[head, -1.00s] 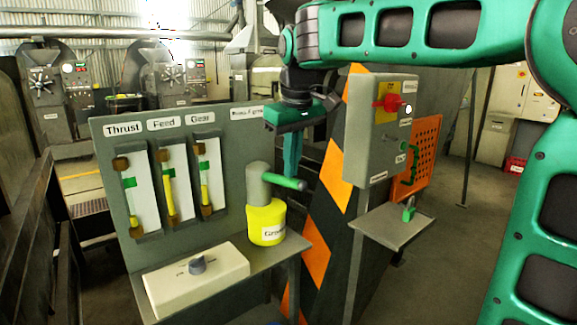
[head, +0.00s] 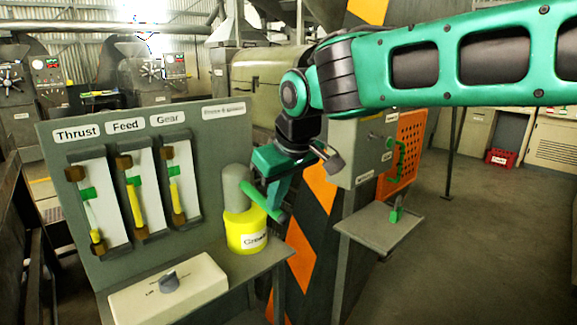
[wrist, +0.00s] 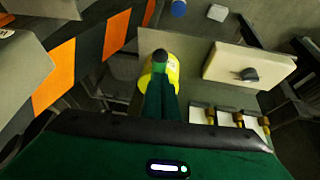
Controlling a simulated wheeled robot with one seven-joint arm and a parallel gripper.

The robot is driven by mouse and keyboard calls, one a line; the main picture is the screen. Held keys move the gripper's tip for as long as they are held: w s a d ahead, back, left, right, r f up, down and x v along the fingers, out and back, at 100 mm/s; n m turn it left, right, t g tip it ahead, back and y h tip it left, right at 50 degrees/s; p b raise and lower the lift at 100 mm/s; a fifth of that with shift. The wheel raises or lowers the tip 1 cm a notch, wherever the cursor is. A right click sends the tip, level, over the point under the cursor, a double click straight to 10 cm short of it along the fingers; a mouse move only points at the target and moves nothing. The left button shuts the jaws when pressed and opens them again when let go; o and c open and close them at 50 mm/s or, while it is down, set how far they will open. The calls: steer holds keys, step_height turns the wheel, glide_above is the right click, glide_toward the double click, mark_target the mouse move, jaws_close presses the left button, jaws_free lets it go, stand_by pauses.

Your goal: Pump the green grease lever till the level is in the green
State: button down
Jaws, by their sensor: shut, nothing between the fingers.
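The green grease lever (head: 262,199) juts from the grey pump top (head: 235,188) above the yellow grease pot (head: 245,230). It slants down to the right. My gripper (head: 274,203) is shut and empty, its fingers pointing down at the lever; whether they touch it I cannot tell. In the wrist view my shut fingers (wrist: 160,85) cover most of the lever and part of the yellow pot (wrist: 171,68). The Thrust gauge (head: 99,200) shows yellow only near its bottom, below its green band. The Feed gauge (head: 137,195) and Gear gauge (head: 179,185) show taller yellow columns.
A cream box with a grey knob (head: 168,282) stands at the front of the shelf (head: 225,270). Right of the pot are a black-and-orange striped post (head: 318,180), a grey control box (head: 352,150) and a small side shelf (head: 378,230). Open floor lies at the right.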

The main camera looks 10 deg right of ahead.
steer(key=shift+s+d+f, duration=0.1)
steer(key=shift+f, duration=0.9)
steer(key=shift+s+d, duration=0.1)
steer(key=s+v, duration=0.1)
steer(key=v, duration=1.3)
steer(key=shift+a+f, duration=0.2)
steer(key=shift+w, duration=0.15)
